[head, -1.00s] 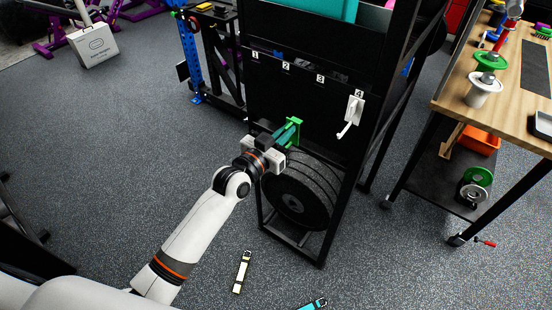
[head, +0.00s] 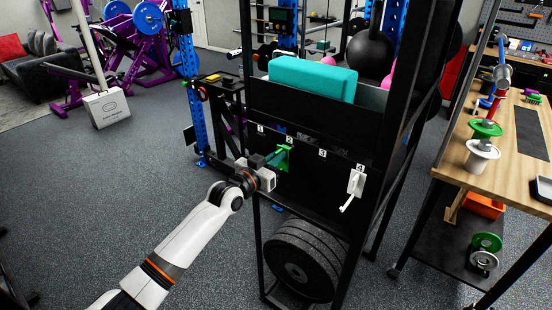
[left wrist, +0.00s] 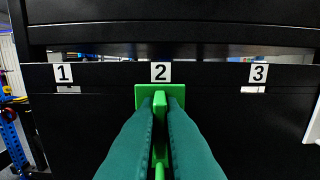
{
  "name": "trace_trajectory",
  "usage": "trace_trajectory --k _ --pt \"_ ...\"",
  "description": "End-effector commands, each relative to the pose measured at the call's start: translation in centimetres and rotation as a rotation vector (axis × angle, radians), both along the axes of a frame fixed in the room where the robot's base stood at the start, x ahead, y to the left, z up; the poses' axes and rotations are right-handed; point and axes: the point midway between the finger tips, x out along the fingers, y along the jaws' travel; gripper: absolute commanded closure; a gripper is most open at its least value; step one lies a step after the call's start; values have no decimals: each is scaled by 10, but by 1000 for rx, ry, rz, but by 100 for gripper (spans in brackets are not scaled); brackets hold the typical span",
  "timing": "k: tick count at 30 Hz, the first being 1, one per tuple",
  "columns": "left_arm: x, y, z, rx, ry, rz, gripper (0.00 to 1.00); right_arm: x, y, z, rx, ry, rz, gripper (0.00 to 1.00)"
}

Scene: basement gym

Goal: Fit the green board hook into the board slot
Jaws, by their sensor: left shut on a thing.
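The green board hook (head: 284,158) is at the black board (head: 320,182), just below label 2. My left gripper (head: 273,160) is shut on it. In the left wrist view the hook's green plate (left wrist: 140,97) stands upright directly under label 2 (left wrist: 160,72), and the teal fingers (left wrist: 160,125) clasp its stem. The plate covers the place where slot 2 would show. I cannot tell whether it touches the board or sits in the slot. Slots show under label 1 (left wrist: 68,90) and label 3 (left wrist: 253,90). My right gripper is not in view.
A white hook (head: 354,186) hangs under label 4. Black weight plates (head: 300,262) stand below the board, and a teal block (head: 312,78) lies above it. A wooden workbench (head: 535,143) stands at the right. The floor at the left is open.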

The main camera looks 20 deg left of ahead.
Motion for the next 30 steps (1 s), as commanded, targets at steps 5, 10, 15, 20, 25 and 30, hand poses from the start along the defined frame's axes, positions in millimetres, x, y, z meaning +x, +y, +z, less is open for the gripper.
trace_trajectory --k 5,10,15,20,25,30 --pt "5 -2 -1 -1 -2 -1 100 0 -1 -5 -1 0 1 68" --pt "11 -5 -1 0 -2 -1 100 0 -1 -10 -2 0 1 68" --pt "18 -7 -1 1 -3 -1 100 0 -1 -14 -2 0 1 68" --pt "22 -8 -1 1 -1 0 100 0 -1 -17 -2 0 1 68" --pt "24 -9 0 1 -1 0 100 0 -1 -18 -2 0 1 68" --pt "24 -9 0 1 -1 0 100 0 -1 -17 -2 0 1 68"
